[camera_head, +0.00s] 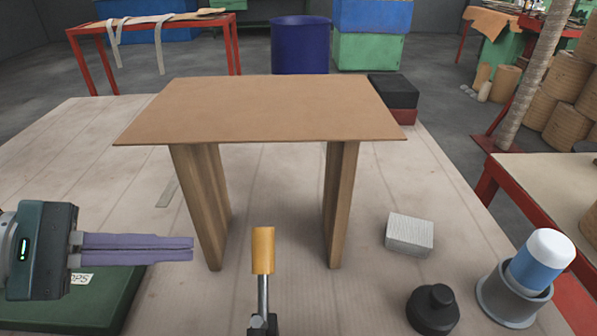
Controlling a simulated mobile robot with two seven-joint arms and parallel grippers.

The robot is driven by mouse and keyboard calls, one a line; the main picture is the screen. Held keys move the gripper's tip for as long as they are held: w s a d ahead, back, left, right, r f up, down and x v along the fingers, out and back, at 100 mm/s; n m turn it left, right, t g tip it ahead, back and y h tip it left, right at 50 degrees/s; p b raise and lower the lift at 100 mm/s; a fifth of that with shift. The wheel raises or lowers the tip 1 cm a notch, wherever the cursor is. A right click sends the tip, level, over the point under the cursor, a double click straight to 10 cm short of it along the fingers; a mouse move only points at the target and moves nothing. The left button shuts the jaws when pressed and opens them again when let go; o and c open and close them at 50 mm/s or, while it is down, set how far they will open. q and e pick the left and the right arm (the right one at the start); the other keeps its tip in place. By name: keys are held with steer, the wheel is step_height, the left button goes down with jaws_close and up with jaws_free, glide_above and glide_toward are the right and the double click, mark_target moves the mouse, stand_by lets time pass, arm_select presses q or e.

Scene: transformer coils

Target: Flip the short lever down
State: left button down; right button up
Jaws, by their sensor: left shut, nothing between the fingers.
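The short lever (263,252) has an orange-tan handle on a thin metal rod. It stands upright on a dark base at the bottom middle of the head view. My left gripper (192,248) comes in from the left with long purple fingers pressed together, empty, pointing right. Its fingertips are to the left of the lever handle, at about the same picture height, with a clear gap between. My right gripper is not in view.
A brown board (260,108) on wooden supports stands behind the lever. A dark green box (100,300) lies under my left gripper. On the right are a grey-white block (409,234), a black knob-like object (433,309) and a blue-and-white cylinder (541,262) in a grey cup (508,302).

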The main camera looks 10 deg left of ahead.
mark_target(261, 247)
arm_select(q)
steer(key=shift+d, duration=0.1)
arm_select(e)
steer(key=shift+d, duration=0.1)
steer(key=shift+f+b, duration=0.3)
steer(key=shift+b, duration=0.05)
arm_select(q)
steer(key=w+d+p, duration=0.2)
steer(key=d, duration=0.5)
steer(key=shift+w+d+f, duration=0.25)
steer(key=shift+d, duration=0.05)
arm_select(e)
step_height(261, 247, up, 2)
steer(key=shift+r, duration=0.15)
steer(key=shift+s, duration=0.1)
